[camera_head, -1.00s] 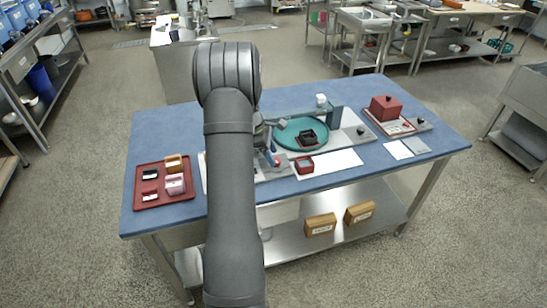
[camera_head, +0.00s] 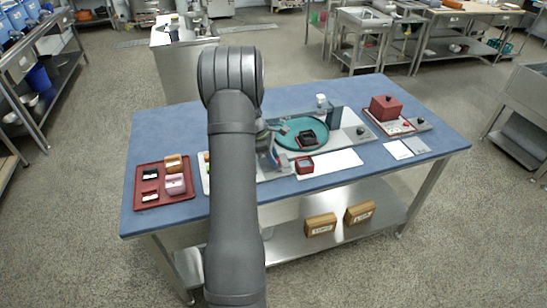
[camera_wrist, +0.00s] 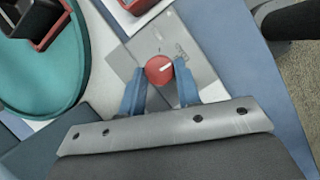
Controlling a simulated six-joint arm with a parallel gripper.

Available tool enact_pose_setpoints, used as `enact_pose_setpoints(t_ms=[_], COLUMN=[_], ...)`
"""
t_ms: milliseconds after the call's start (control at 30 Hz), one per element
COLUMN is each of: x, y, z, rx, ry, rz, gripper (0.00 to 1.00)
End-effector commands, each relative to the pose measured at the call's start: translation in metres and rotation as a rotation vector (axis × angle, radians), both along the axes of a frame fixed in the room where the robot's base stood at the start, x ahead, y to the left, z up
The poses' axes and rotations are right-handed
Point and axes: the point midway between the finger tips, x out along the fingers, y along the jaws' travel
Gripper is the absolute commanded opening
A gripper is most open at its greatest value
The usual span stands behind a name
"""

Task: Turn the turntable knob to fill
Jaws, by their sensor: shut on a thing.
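The plate's small markings are too small to read. The teal turntable (camera_head: 318,128) carries a dark square dish (camera_head: 305,138). The turntable also shows at the upper left of the wrist view (camera_wrist: 62,75). In the head view, my gripper (camera_head: 273,152) is at the turntable's left, partly behind my arm.
A small red box (camera_head: 305,166) stands in front of the turntable. A dark red tray (camera_head: 150,197) with several small containers is on the left. A red block-shaped unit (camera_head: 386,107) is at the back right.

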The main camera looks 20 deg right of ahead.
Motion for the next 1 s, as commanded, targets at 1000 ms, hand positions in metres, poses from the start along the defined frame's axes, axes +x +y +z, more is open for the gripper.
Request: enact_pose_setpoints(t_ms=[1000], x=[0.0051], y=[-0.0059], z=[-0.0004], rx=[0.000], ry=[0.002], rz=[-0.781], gripper=[0.08])
